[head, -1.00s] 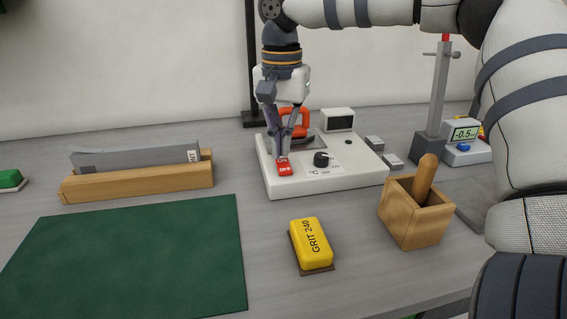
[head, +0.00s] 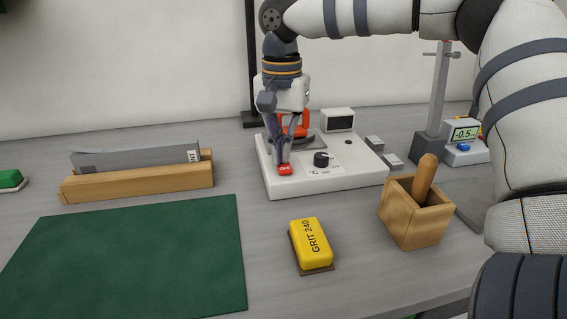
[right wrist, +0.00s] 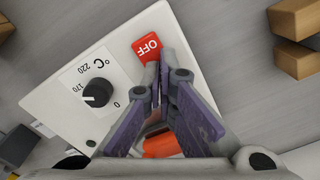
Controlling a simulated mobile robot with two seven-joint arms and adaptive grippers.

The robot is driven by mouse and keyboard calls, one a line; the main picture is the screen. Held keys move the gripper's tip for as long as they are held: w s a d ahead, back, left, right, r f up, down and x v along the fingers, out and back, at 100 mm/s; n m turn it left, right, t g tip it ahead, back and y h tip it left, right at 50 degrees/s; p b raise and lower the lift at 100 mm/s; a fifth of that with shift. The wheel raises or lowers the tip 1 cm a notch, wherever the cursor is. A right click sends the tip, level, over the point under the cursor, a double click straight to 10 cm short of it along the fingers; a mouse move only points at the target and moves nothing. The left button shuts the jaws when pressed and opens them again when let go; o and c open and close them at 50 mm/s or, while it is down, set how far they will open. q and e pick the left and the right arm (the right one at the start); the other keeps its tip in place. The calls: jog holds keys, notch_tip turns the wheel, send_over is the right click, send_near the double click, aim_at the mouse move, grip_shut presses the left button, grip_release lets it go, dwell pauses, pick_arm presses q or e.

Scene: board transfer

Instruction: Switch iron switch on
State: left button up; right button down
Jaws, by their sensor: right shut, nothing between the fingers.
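The iron station (head: 343,184) is a white box on the bench in the head view, with a black knob (head: 322,159) and a red switch (head: 285,170) at its front left corner. The switch reads OFF, and it also shows in the right wrist view (right wrist: 147,47). My right gripper (head: 284,160) points down with its fingertips right at the switch and hides its rear part. Its fingers are shut with nothing between them; in the wrist view the tips (right wrist: 157,66) lie at the switch's edge. My left gripper is out of view.
An orange handle (head: 303,124) stands on the station behind my right gripper. A wooden box with a peg (head: 414,216) is at the right, a yellow GRIT 240 block (head: 311,244) in front. A green mat (head: 130,255) and a wooden holder (head: 137,184) are at the left.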

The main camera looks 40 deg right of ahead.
jog(key=shift+s+f, duration=0.1)
jog(key=shift+f, duration=0.1)
jog(key=shift+r+p, duration=0.3)
jog(key=shift+r, duration=3.25)
